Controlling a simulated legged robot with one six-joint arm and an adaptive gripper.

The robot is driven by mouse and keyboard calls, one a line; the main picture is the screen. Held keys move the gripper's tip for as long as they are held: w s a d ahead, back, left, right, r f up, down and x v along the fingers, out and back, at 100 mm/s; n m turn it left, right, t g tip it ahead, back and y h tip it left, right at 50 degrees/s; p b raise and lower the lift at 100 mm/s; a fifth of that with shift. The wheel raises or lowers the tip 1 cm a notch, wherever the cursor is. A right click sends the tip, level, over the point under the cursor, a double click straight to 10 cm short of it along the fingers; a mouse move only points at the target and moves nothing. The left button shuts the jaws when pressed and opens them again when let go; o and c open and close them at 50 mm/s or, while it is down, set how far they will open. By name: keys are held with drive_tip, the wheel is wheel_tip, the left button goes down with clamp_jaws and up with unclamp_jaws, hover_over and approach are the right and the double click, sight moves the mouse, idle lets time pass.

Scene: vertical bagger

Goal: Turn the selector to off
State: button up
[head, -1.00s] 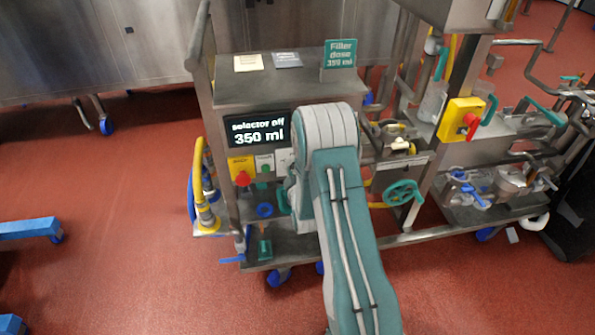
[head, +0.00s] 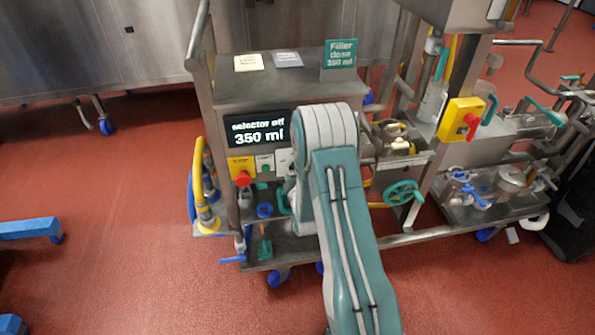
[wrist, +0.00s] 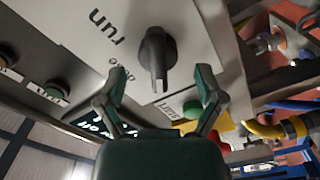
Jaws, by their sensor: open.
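The selector (wrist: 157,58) is a dark grey knob on a pale panel in the wrist view, its long grip pointing down in the picture. The word "run" stands up and left of it, and smaller lettering too hard to read sits just left. My gripper (wrist: 160,80) is open, with one finger on each side of the grip's lower end and visible gaps to both. The display (head: 258,130) there reads "selector off 350 ml".
A red button (head: 242,179) on a yellow plate and a green button (head: 264,168) sit left of my arm. A yellow box with a red switch (head: 472,122) and a teal handwheel (head: 402,193) are to the right. Red floor lies open at left.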

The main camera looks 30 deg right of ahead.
drive_tip(key=shift+v, duration=2.25)
drive_tip(key=v, duration=1.1)
drive_tip(key=shift+s, duration=0.4)
drive_tip(key=shift+a, duration=0.1)
drive_tip(key=w+a+r+m+g+y, duration=0.2)
drive_tip(key=a+r+g, duration=0.1)
drive_tip(key=r, duration=0.4)
drive_tip(key=w+a+r+m+g+y, duration=0.1)
drive_tip(key=a+r+m+g, duration=0.1)
drive_tip(key=r, duration=0.4)
drive_tip(key=s+a+r+m+g+y, duration=0.1)
drive_tip(key=s+a+r+m+g, duration=0.1)
drive_tip(key=s+r, duration=0.4)
drive_tip(key=s+a+r+m+g+y, duration=0.1)
drive_tip(key=s+a+r+g, duration=0.3)
drive_tip(key=s, duration=1)
wheel_tip(320, 180, up, 2)
drive_tip(key=shift+s+r+m+g, duration=0.2)
drive_tip(key=shift+s+m+g, duration=0.1)
drive_tip(key=shift+m, duration=0.4)
